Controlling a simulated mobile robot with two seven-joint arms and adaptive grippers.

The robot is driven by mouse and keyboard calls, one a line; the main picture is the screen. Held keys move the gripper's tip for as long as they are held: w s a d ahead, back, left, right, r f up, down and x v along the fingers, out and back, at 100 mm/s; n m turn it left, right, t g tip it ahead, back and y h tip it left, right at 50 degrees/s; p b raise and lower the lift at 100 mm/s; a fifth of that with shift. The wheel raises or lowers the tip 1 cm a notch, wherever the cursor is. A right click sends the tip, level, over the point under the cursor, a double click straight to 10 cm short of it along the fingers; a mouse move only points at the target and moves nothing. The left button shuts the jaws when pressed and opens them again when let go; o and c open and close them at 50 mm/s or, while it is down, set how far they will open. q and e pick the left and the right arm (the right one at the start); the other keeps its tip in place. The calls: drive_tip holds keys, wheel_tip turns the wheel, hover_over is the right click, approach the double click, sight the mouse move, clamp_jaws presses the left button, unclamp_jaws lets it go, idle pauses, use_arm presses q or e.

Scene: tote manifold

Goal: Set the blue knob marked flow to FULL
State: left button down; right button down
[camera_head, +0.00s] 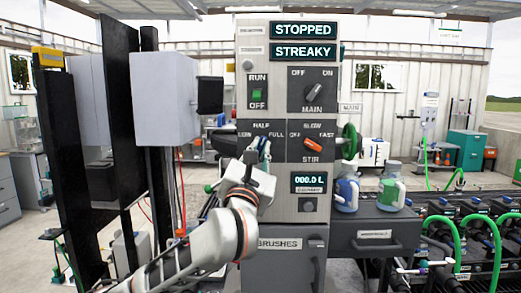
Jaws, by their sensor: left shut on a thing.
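The blue knob (264,144) is on the left part of the grey control panel, below the labels LOW, HALF and FULL. My left gripper (261,157) reaches up from below and is shut on the knob, with its fingers covering most of it. Only a little blue shows, and I cannot tell exactly which label the pointer faces. The word flow is not readable here. My right gripper is not in view.
An orange STIR knob (312,144) sits close to the right of the blue knob. Above are a green RUN/OFF switch (257,96) and the MAIN knob (314,91). Displays read STOPPED (303,30) and STREAKY (303,51). A green handwheel (349,141) juts out at the right.

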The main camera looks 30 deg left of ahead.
use_arm(q)
drive_tip(key=m+h, duration=0.2)
drive_tip(key=m, duration=0.1)
drive_tip(key=m+h, duration=0.1)
drive_tip(key=m, duration=0.3)
drive_tip(key=shift+a+r+m+h, duration=0.1)
drive_tip(key=shift+m+h, duration=0.2)
drive_tip(key=shift+h, duration=0.1)
drive_tip(key=shift+m+g, duration=0.4)
drive_tip(key=shift+m, duration=0.5)
drive_tip(key=c, duration=2.1)
unclamp_jaws()
